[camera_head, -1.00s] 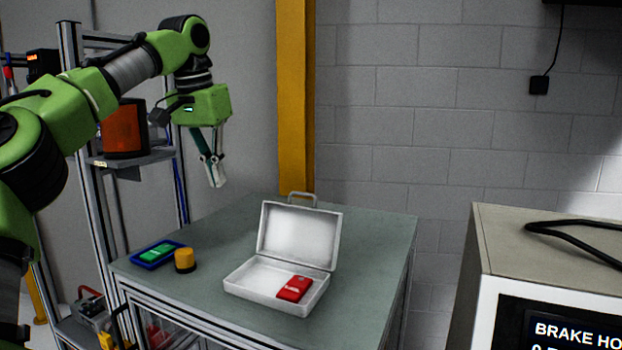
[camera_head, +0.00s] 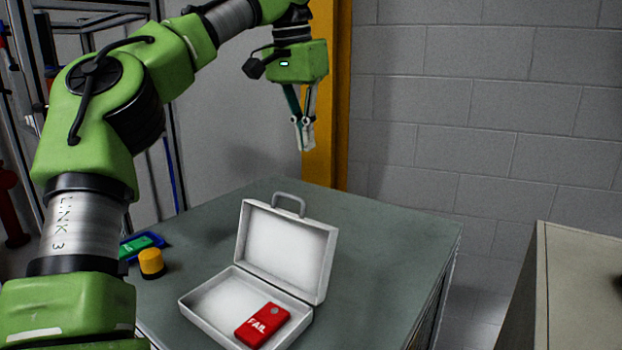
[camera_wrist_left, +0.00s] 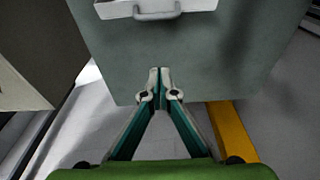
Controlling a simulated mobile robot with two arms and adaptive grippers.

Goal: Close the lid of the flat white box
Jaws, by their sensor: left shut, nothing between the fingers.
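The flat white box (camera_head: 190,311) stands on the table with its lid (camera_head: 284,252) raised at the back, open and roughly upright. A grey handle (camera_head: 289,199) sits on the lid's top edge. A red piece marked FAIL (camera_head: 262,326) lies in the right part of the box. My left gripper (camera_head: 306,146) is shut and empty, pointing down, above and behind the lid and apart from it. In the left wrist view the closed fingertips (camera_wrist_left: 159,72) are over the table's back edge, and the box handle (camera_wrist_left: 157,14) shows at the top. My right gripper is out of view.
A yellow and black button (camera_head: 151,263) and a blue tray (camera_head: 127,257) with a green piece stand left of the box. The grey-green table top (camera_head: 375,262) is clear right of the box. A yellow post (camera_head: 327,100) and block wall rise behind; a beige cabinet (camera_head: 580,280) stands right.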

